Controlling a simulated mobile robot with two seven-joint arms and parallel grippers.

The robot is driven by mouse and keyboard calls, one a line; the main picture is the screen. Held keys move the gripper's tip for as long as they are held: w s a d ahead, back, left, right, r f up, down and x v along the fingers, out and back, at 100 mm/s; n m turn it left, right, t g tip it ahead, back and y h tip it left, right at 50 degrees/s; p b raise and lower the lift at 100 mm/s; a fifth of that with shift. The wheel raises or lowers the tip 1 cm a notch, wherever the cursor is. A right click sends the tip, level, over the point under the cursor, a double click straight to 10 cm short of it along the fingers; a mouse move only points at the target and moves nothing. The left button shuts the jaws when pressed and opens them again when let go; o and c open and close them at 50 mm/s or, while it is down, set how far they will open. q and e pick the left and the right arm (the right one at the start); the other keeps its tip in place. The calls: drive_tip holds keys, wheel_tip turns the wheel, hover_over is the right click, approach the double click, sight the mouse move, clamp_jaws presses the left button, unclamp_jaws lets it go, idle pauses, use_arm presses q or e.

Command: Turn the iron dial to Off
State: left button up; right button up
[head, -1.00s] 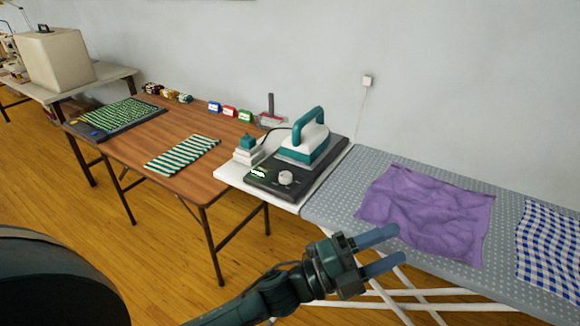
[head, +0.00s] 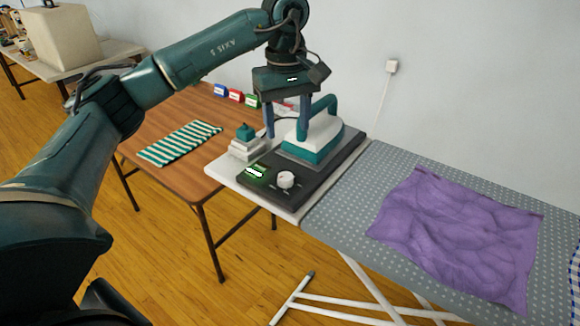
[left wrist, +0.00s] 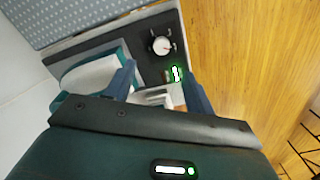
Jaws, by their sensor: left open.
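The iron dial (head: 285,179) is a round white knob on the front of the dark iron base (head: 316,181). It also shows in the left wrist view (left wrist: 161,45), with a small reddish mark on it; its labels are too small to read. A green-lit display (head: 256,171) sits beside it. The teal and white iron (head: 312,138) rests on the base behind the dial. My left gripper (head: 286,132) points down above the back left of the base, beside the iron, open with nothing between its fingers. In the left wrist view its fingers (left wrist: 160,85) are apart. My right gripper is not in view.
A small white and teal stacked object (head: 245,142) stands just left of the base. The ironing board (head: 350,200) with a purple cloth (head: 455,232) is at right. A striped cloth (head: 180,143) lies on the brown table (head: 165,165). A wall stands behind.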

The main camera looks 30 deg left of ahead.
sight(286, 176)
use_arm(q)
drive_tip(key=f, duration=1.2)
drive_tip(key=shift+a+f+p, duration=0.3)
drive_tip(key=shift+f, duration=0.05)
drive_tip(key=shift+c, duration=0.2)
drive_tip(key=c, duration=0.9)
